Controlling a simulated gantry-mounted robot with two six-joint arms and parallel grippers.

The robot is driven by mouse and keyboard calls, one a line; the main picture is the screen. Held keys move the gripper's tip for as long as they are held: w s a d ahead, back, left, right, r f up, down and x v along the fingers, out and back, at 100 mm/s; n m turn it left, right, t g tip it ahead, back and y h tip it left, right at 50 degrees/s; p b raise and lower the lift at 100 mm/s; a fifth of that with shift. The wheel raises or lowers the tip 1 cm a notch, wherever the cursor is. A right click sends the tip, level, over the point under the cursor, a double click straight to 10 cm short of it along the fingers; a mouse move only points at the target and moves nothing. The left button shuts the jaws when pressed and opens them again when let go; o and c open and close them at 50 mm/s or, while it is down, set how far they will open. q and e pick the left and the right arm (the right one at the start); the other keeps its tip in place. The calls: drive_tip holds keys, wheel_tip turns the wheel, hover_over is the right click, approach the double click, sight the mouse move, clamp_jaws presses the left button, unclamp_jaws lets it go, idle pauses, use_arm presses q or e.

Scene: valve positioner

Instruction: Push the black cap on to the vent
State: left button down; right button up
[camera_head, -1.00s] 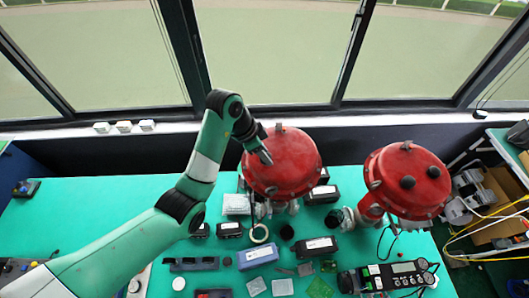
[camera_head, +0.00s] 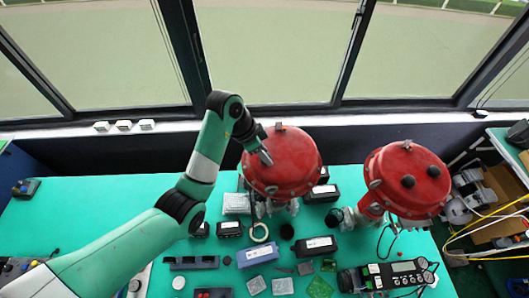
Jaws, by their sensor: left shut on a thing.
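The left red domed actuator (camera_head: 294,160) stands at the back of the green table. My left gripper (camera_head: 266,158) reaches in from the left and is at the left front of this dome. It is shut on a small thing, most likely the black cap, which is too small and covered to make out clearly. The vent is hidden or too small to tell, and I cannot tell whether cap and vent touch. A second red actuator (camera_head: 412,185) at the right has two black round caps (camera_head: 407,182) on its dome. My right gripper is not in view.
The green table (camera_head: 90,215) is clear at the left. A handheld device (camera_head: 395,275) lies at the front right. Windows rise behind.

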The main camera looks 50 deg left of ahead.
use_arm(q)
drive_tip(key=shift+f, duration=0.55)
drive_tip(key=shift+c, duration=1.8)
unclamp_jaws()
